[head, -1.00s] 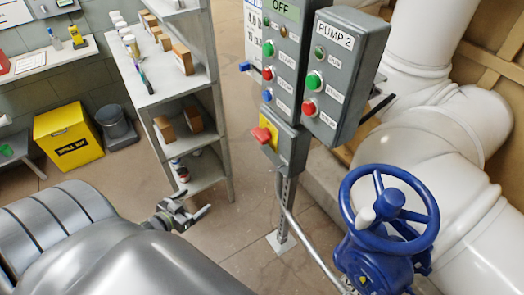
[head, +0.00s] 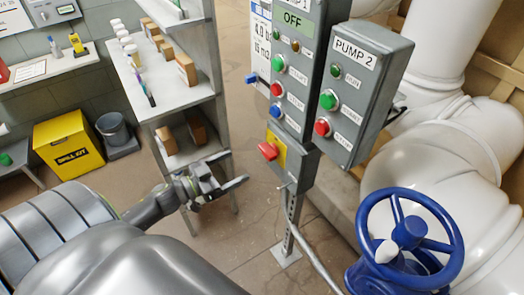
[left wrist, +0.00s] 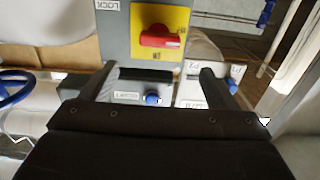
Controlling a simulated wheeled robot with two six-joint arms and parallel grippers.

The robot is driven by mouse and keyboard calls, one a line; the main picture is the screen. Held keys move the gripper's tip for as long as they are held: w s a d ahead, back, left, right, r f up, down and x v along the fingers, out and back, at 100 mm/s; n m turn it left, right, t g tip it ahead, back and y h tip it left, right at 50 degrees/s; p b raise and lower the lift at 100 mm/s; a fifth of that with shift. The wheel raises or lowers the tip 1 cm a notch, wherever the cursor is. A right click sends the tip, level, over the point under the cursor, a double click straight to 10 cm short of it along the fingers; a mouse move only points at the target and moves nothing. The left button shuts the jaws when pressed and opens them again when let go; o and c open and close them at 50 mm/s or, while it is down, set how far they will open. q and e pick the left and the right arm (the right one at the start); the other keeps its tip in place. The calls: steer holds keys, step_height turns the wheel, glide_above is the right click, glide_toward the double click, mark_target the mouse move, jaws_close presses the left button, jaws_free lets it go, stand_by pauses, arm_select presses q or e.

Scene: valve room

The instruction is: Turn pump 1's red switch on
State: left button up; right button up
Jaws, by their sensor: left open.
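Pump 1's red switch (head: 268,151) sits on a yellow plate (head: 281,157) low on the grey control column. The display (head: 298,23) above it reads OFF. In the left wrist view the red switch (left wrist: 160,37) lies crosswise on its yellow plate, beyond the fingertips. My left gripper (head: 236,168) is open and empty, left of the switch and slightly lower in the head view, with a visible gap to it. In the left wrist view its two fingers (left wrist: 154,72) are spread apart below the switch. My right gripper is not in view.
The Pump 2 box (head: 360,80) with green and red buttons stands right of the column. A blue handwheel (head: 440,245) and white pipes are at the right. A grey shelf (head: 185,100) with bottles and boxes stands left. A yellow spill kit bin (head: 68,145) is farther left.

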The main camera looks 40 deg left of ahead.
mark_target(263, 152)
arm_select(q)
steer(key=p+x, duration=0.2)
steer(key=x, duration=0.7)
steer(key=shift+r, duration=0.1)
steer(key=shift+w+d, duration=0.3)
steer(key=shift+w, duration=0.35)
steer(key=c, duration=1)
